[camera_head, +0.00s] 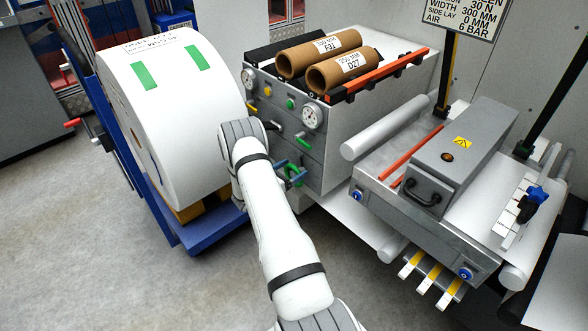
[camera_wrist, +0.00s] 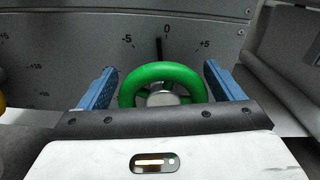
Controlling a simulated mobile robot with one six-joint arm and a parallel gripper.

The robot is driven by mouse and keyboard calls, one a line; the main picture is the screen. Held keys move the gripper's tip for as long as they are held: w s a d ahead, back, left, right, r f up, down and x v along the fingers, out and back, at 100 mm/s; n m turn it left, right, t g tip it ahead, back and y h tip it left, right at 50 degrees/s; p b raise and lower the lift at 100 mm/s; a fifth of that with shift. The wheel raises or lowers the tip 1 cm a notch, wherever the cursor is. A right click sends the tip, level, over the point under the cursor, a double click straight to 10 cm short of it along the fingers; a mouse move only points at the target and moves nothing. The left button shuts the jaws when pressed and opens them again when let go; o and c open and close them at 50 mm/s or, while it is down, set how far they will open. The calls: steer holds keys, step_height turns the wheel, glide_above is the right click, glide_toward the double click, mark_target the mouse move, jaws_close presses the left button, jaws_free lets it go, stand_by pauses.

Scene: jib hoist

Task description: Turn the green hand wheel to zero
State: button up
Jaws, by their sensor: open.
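The green hand wheel (camera_wrist: 162,71) is in the middle of the wrist view, on the grey panel, with a silver hub. A scale (camera_wrist: 167,30) on the panel behind reads -5, 0 and +5. A black pointer (camera_wrist: 158,48) stands above the wheel, a little left of the 0. My gripper (camera_wrist: 160,78) is open, with one blue finger left and one right of the wheel. Gaps seem to show between fingers and rim; contact is not clear. In the head view my gripper (camera_head: 287,170) is at the panel's lower part, partly hiding the green wheel (camera_head: 298,177).
A large white roll (camera_head: 165,110) on a blue stand is left of my arm. The panel (camera_head: 280,115) carries round gauges and other knobs. Cardboard cores (camera_head: 320,55) lie on top. A white roller (camera_head: 385,127) and a grey machine unit (camera_head: 450,150) are at right.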

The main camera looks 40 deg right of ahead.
steer(key=shift+d, duration=0.35)
steer(key=c, duration=0.7)
steer(key=shift+s+f+m+b, duration=0.15)
steer(key=shift+m+b, duration=0.35)
steer(key=shift+b, duration=0.4)
steer(key=shift+c, duration=0.3)
steer(key=shift+m, duration=0.3)
steer(key=o, duration=0.8)
steer(key=shift+c, duration=0.2)
